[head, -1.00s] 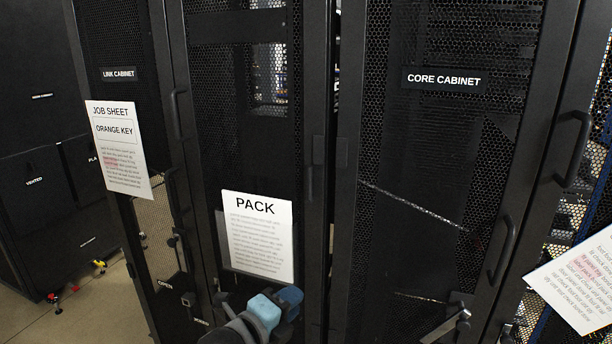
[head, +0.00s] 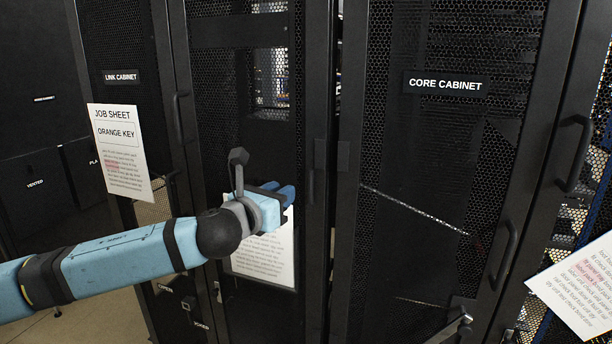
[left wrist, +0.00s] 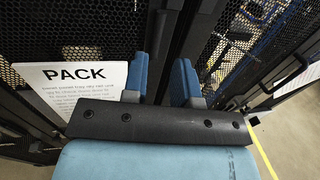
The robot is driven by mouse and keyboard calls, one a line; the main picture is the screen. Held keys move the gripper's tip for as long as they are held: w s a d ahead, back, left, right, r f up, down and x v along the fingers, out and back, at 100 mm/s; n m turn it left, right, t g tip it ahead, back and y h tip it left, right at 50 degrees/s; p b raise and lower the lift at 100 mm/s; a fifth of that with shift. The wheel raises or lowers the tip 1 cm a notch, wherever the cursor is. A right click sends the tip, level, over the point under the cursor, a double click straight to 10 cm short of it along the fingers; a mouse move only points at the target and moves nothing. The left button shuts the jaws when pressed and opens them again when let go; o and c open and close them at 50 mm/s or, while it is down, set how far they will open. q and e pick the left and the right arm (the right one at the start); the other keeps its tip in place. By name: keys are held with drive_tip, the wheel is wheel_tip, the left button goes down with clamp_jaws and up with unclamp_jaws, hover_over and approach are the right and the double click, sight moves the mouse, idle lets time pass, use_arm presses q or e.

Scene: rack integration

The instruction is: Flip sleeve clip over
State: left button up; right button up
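I cannot make out a sleeve clip in these views. The white PACK sheet (head: 262,258) is on the dark mesh door, partly hidden behind my left gripper. It also shows in the left wrist view (left wrist: 75,80), left of the fingers. My left gripper (head: 284,193) is in front of the door at the sheet's top edge. In the left wrist view its two blue fingers (left wrist: 161,80) stand apart with nothing between them, and the dark door frame shows behind the gap. I cannot tell whether it touches the door. My right gripper is not in view.
The JOB SHEET (head: 119,150) hangs on the link cabinet at left. The core cabinet (head: 445,160) stands at right, with a protruding door handle (head: 503,255). Another printed sheet (head: 580,280) is at far right. Floor shows at lower left.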

sight(309, 176)
use_arm(q)
drive_tip(key=p+x, duration=0.1)
drive_tip(key=x, duration=0.9)
drive_tip(key=shift+w, duration=0.1)
clamp_jaws()
drive_tip(key=shift+f, duration=0.1)
